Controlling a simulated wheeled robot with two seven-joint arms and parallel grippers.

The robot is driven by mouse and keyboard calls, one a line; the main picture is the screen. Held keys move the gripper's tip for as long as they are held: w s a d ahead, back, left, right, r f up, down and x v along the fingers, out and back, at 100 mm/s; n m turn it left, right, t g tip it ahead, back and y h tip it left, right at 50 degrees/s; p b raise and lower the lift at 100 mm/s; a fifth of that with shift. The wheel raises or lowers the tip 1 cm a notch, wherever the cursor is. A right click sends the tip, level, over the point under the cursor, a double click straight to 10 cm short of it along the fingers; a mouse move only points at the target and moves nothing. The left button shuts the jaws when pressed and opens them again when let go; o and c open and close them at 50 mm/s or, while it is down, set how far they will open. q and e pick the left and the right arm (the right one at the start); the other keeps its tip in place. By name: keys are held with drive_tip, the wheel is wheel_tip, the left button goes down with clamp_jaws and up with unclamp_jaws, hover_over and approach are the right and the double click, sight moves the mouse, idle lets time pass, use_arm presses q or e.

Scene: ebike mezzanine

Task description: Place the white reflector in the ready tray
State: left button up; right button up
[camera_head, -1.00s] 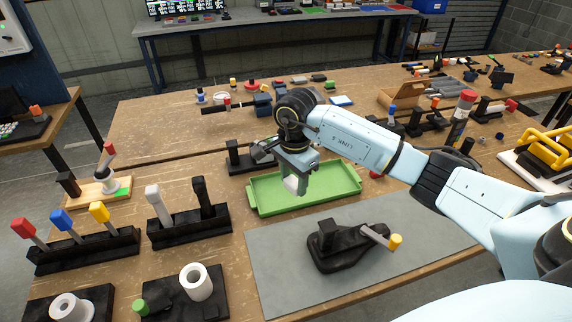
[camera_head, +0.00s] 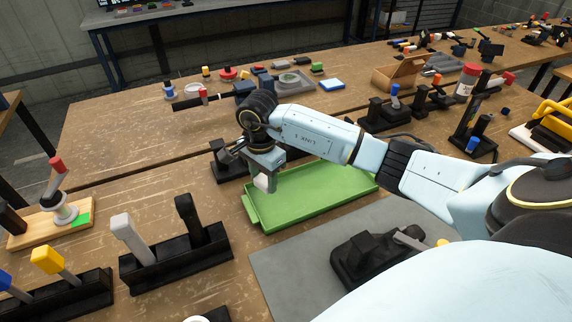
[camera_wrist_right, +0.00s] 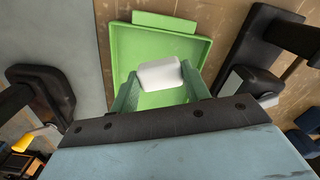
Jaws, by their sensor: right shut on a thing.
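The white reflector (camera_head: 263,182) is a small white block held in my right gripper (camera_head: 266,176), over the left end of the green tray (camera_head: 330,206). In the right wrist view the reflector (camera_wrist_right: 160,75) sits between the two green fingertips (camera_wrist_right: 158,84), with the green tray floor (camera_wrist_right: 125,50) behind it. The gripper is shut on it. It appears above the tray floor; the exact gap is hard to tell. The tray is otherwise empty where I can see it. My left gripper is not in view.
A grey mat (camera_head: 290,270) with a black fixture (camera_head: 372,258) lies in front of the tray. A black holder (camera_head: 178,258) with upright handles stands at the left. A black stand (camera_head: 228,163) is close behind my gripper. Bare wood lies left of the tray.

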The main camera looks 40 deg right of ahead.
sight(266, 206)
wheel_tip(266, 206, down, 8)
drive_tip(key=shift+r, duration=0.2)
drive_tip(key=shift+f, duration=0.1)
drive_tip(key=o, duration=1)
wheel_tip(266, 206, up, 12)
drive_tip(key=shift+r, duration=0.15)
